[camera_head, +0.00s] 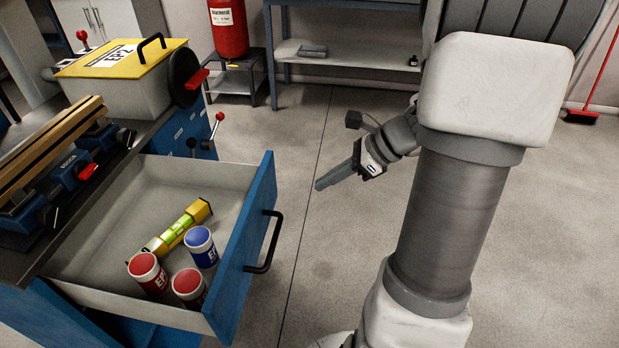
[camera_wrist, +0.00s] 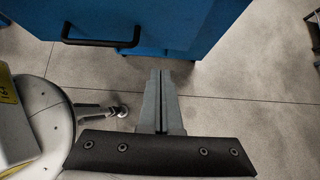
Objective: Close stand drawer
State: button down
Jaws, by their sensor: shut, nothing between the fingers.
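The blue-fronted stand drawer (camera_head: 235,265) is pulled well out from the stand on the left in the head view. A black bar handle (camera_head: 265,242) is on its front. Inside lie a yellow-green level (camera_head: 178,229), two red-lidded cans and a blue-lidded can (camera_head: 201,246). My gripper (camera_head: 318,186) is shut and empty, to the right of the drawer front and apart from it. In the wrist view the gripper (camera_wrist: 161,75) points toward the blue drawer front (camera_wrist: 185,30), with the handle (camera_wrist: 100,42) to the left of the fingertips.
On the stand top (camera_head: 75,235) sit a vise-like fixture and a yellow-lidded box (camera_head: 122,62). A red cylinder (camera_head: 228,28) on a low stand and a shelf (camera_head: 345,52) are at the back. A red broom (camera_head: 582,116) is at the far right. The floor between drawer and arm is clear.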

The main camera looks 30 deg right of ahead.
aim_at(269, 198)
jog(key=b+x, duration=0.1)
jog(key=x, duration=0.2)
jog(key=a+r+b+x, duration=0.1)
jog(key=x, duration=0.3)
jog(key=w+b+x, duration=0.1)
jog(key=x, duration=0.2)
jog(key=shift+a+r+b, duration=0.15)
jog(key=shift+a+b, duration=0.1)
jog(key=shift+b, duration=0.1)
jog(key=shift+w+a+r, duration=0.1)
jog(key=shift+w+a, duration=0.2)
jog(key=shift+a, duration=0.05)
jog(key=shift+w+a, duration=0.4)
jog(key=shift+a, duration=0.2)
jog(key=w+a+p, duration=0.2)
jog(key=w+a, duration=0.3)
jog(key=a, duration=0.2)
jog(key=w+a+p, duration=0.3)
jog(key=w+a, duration=0.3)
jog(key=a, duration=0.2)
jog(key=w+a+p, duration=0.2)
jog(key=w+a, duration=0.4)
jog(key=a, duration=0.2)
jog(key=shift+a, duration=0.15)
jog(key=shift+w+a+r, duration=0.1)
jog(key=shift+w+a, duration=0.05)
jog(key=shift+a, duration=0.2)
